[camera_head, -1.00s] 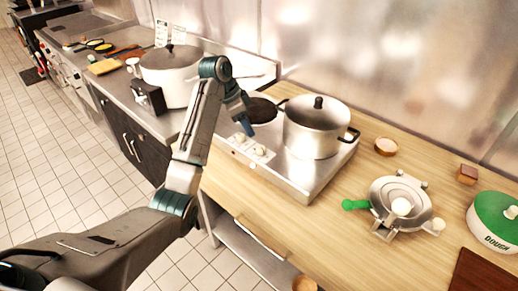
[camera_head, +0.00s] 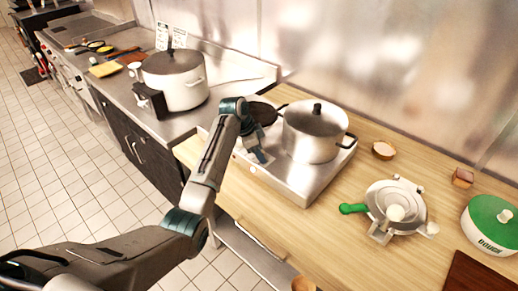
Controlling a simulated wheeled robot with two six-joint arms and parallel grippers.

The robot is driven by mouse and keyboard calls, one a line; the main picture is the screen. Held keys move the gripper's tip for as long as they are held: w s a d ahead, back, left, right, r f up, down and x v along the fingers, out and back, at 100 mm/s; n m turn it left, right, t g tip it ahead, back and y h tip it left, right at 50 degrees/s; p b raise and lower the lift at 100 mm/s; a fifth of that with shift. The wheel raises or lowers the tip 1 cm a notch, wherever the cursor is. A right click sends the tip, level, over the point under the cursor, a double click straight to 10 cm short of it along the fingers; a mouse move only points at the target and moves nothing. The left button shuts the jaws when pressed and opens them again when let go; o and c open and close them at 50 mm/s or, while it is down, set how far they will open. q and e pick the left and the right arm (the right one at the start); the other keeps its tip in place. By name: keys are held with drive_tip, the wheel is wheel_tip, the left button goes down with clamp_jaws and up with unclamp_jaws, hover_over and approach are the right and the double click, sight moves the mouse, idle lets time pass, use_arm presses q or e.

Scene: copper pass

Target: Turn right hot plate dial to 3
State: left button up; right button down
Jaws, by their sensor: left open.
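The silver double hot plate (camera_head: 302,189) sits on the wooden counter, with a lidded steel pot (camera_head: 312,138) on its right burner. A dark pan or burner (camera_head: 262,112) shows at its left, partly behind my arm. My left gripper (camera_head: 261,157) is open and lies low over the front panel of the hot plate, where the dials are. My right gripper is not in view.
A large lidded pot (camera_head: 174,77) stands on the steel counter at left.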

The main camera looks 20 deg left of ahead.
use_arm(q)
drive_tip(key=c, duration=1)
drive_tip(key=shift+o, duration=0.2)
drive_tip(key=shift+s+r+n+t+p, duration=0.1)
drive_tip(key=shift+r+n+t+p, duration=0.2)
drive_tip(key=shift+n+p, duration=0.85)
drive_tip(key=shift+f+n+y+p, duration=0.2)
drive_tip(key=shift+n+y+p, duration=0.1)
drive_tip(key=shift+n+p, duration=0.15)
drive_tip(key=o, duration=1)
drive_tip(key=shift+c, duration=0.2)
